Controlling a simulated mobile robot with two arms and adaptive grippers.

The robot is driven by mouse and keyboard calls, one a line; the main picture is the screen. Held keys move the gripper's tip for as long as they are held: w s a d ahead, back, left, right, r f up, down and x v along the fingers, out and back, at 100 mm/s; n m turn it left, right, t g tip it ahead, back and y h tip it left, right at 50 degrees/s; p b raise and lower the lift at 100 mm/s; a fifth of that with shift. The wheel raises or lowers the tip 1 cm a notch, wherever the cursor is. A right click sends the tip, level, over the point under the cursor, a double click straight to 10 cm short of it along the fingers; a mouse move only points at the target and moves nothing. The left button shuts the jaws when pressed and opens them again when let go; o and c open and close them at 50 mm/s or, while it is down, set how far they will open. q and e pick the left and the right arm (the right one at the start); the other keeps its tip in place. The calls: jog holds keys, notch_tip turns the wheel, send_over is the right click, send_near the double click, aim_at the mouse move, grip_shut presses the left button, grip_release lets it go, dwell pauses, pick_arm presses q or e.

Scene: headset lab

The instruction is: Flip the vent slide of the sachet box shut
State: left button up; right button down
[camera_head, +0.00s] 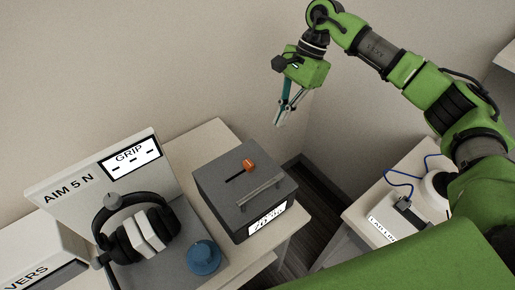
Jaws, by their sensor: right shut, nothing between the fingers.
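The sachet box is most likely the dark grey box (223,209) on the table, with a bar handle (261,196) and a white label on its front. An orange knob (249,165) sits at the far right end of a dark slot in its lid, which looks like the vent slide. My right gripper (279,122) is shut and empty, raised above and behind the box to the right, apart from it. My left gripper is out of view.
Headphones (134,238) rest on a grip stand with a sign panel (60,187), left of the box. A blue round knob (203,256) is in front. A white side table (357,217) with a cabled device stands right, past a dark floor gap (322,200).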

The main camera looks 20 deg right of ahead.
aim_at(248, 165)
jog(key=shift+d, duration=0.2)
jog(key=p+x, duration=0.3)
jog(key=x, duration=0.5)
jog(key=shift+s+a+f, duration=0.2)
jog(key=a+p, duration=0.1)
jog(key=a, duration=0.1)
jog(key=s+f+p, duration=0.1)
jog(key=shift+a+p, duration=0.3)
jog(key=shift+a, duration=0.1)
jog(key=shift+s+a+f, duration=0.15)
jog(key=shift+s+a, duration=0.05)
jog(key=shift+a, duration=0.45)
jog(key=shift+f, duration=0.1)
